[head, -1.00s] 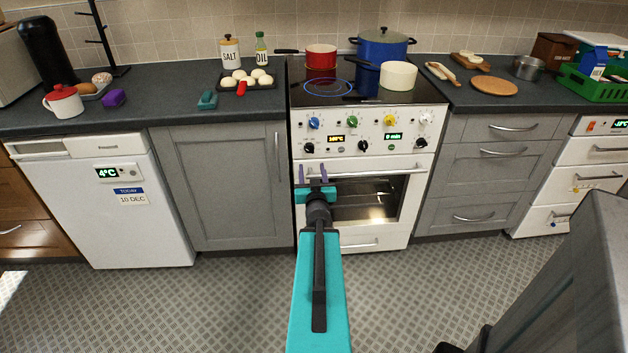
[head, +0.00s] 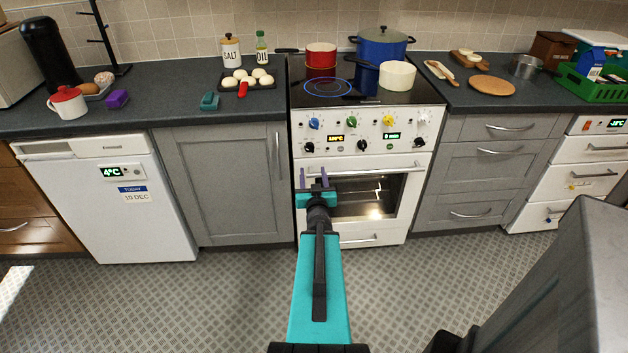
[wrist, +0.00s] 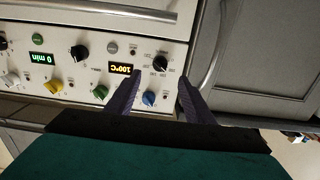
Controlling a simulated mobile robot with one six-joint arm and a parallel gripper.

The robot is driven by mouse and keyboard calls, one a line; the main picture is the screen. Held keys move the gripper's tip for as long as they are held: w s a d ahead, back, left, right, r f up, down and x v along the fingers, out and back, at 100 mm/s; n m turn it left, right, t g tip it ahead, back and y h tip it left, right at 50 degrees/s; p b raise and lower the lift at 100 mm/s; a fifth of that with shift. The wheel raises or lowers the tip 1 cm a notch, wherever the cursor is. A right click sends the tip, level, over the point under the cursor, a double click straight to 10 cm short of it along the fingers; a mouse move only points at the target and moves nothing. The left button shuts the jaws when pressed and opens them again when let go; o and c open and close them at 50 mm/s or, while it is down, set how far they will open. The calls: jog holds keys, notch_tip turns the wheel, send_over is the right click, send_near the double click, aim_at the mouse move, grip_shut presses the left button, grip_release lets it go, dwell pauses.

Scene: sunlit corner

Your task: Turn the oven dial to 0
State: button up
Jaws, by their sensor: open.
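The white oven (head: 350,240) stands ahead, with a control panel above its door. A black dial (head: 310,147) sits at the panel's left end, left of the orange display (head: 336,138). In the wrist view the picture is turned over; this dial (wrist: 160,63) has small markings around it, and the display (wrist: 120,69) reads 100°C. I cannot read the dial's setting. My gripper (head: 313,178) is open and empty, below the dial in the head view. In the wrist view its purple fingers (wrist: 160,82) are apart, with the dial seen between and just beyond their tips.
Blue (head: 314,123), green (head: 351,122), yellow and white knobs line the panel above, with other black knobs (head: 362,145) beside. The oven door handle (head: 365,170) runs just below. Pots stand on the hob. A grey unit (head: 600,270) is close at right.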

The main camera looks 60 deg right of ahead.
jog(key=shift+p+v, duration=1.05)
jog(key=shift+p, duration=0.3)
jog(key=shift+r, duration=0.1)
jog(key=shift+p+v, duration=0.8)
jog(key=shift+p, duration=0.5)
jog(key=shift+s+a, duration=0.1)
jog(key=shift+a, duration=0.05)
jog(key=shift+a+p, duration=0.1)
jog(key=shift+p, duration=0.3)
